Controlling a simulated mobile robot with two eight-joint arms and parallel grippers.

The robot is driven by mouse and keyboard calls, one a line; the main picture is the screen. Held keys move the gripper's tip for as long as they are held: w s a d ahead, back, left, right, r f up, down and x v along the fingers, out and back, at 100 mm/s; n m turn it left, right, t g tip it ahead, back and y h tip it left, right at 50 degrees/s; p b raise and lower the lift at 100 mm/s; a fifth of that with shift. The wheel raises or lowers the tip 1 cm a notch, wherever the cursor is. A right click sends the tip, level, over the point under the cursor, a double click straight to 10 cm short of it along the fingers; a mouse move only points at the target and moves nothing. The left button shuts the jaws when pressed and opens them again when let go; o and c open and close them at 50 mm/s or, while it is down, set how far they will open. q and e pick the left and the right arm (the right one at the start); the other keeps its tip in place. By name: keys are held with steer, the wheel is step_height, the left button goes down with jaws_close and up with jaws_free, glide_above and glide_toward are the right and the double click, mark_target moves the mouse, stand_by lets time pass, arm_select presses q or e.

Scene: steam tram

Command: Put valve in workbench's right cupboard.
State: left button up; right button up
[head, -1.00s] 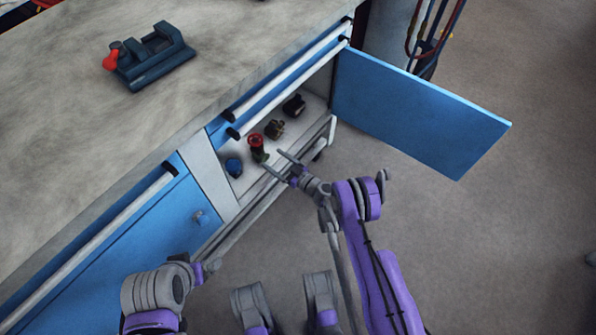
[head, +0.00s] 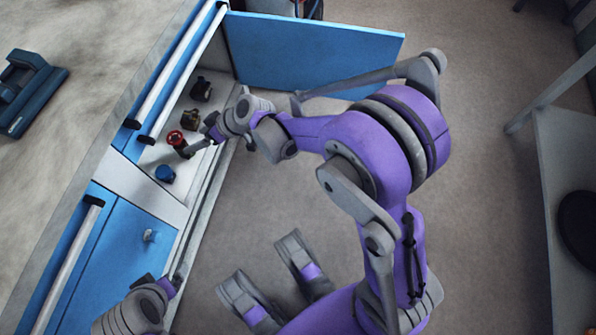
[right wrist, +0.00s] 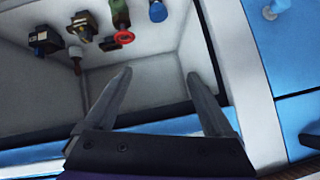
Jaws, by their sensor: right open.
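The valve, with a red handwheel (head: 175,138) and green body, stands inside the workbench's open right cupboard (head: 150,155). Its red wheel also shows in the right wrist view (right wrist: 124,37), at the top. My right gripper (head: 207,142) is at the cupboard's open front, close to the valve. In the right wrist view the fingers (right wrist: 157,78) are spread with nothing between them, and the valve lies beyond their tips. My left gripper (head: 172,285) is low at the left; its jaws are too unclear to read.
A blue part (head: 165,174), a brass-coloured part (head: 190,119) and a dark part (head: 201,90) stand beside the valve. The blue cupboard door (head: 310,50) is swung open. A closed blue door (head: 110,260) is nearer. A vise (head: 30,95) sits on the worktop. A shelf (head: 570,170) stands at right.

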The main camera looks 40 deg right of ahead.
steer(key=s+d+r+m+g+h, duration=0.1)
steer(key=s+d, duration=0.3)
steer(key=s, duration=0.5)
steer(key=s+d+r+m+h, duration=0.1)
steer(key=s+d+h, duration=0.3)
steer(key=s, duration=0.5)
steer(key=s+d+r+m+g+h, duration=0.1)
steer(key=s+d+m+h, duration=0.1)
steer(key=s, duration=0.8)
steer(key=shift+d+m+g, duration=0.3)
steer(key=shift+d+m, duration=0.4)
steer(key=shift+d, duration=0.25)
